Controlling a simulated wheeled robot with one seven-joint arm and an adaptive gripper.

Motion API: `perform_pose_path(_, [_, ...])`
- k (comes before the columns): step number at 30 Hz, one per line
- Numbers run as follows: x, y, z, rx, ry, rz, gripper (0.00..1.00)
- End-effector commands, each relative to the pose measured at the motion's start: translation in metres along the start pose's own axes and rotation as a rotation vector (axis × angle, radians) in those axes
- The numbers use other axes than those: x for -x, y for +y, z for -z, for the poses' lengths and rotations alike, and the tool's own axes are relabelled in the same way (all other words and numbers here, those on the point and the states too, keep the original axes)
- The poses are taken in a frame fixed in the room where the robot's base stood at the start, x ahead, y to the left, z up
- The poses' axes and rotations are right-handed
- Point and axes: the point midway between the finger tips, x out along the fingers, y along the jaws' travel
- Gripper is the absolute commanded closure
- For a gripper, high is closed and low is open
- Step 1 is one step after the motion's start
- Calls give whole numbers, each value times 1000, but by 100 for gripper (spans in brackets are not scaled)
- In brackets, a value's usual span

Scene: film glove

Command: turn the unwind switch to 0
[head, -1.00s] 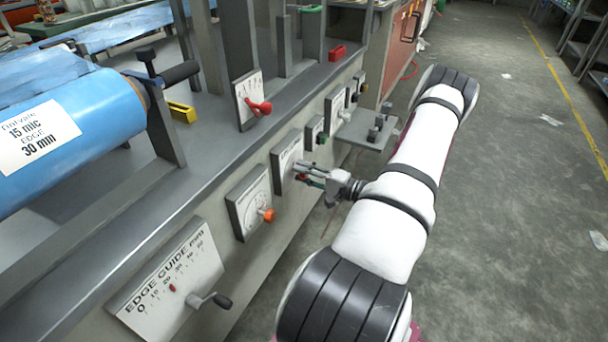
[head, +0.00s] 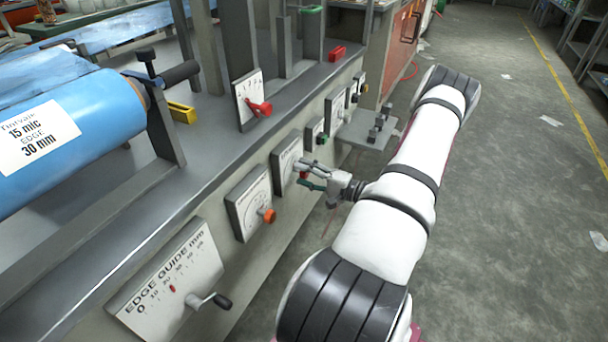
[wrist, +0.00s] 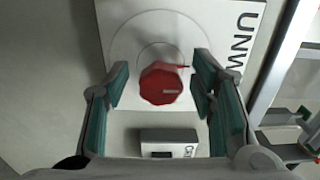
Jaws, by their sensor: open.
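The unwind switch is a red faceted knob (wrist: 161,84) on a white plate (wrist: 122,88) lettered "UNW" at its right edge in the wrist view. A pale line on the knob's face and a thin red pointer at its side both point right in that picture. My gripper (wrist: 160,92) is open, with one green-padded finger on each side of the knob and a gap to each. In the head view my gripper (head: 309,174) is in front of the switch plate (head: 285,158), and the knob is mostly hidden behind its fingers.
A small label block (wrist: 169,142) sits below the knob in the wrist view. A grey shelf (head: 368,130) juts out beyond.

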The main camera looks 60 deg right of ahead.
Motion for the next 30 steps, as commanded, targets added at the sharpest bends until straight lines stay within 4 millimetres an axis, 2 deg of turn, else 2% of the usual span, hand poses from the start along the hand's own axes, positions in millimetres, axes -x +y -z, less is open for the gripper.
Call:
perform_pose_path(5, [26,0,1,0,4,-1,49])
perform_pose_path(12, [76,0,1,0,3,-1,49])
perform_pose_path(18, [105,0,0,0,2,-1,49])
perform_pose_path(24, [116,0,0,0,0,-1,49])
perform_pose_path(30, [117,0,0,-1,0,-1,49])
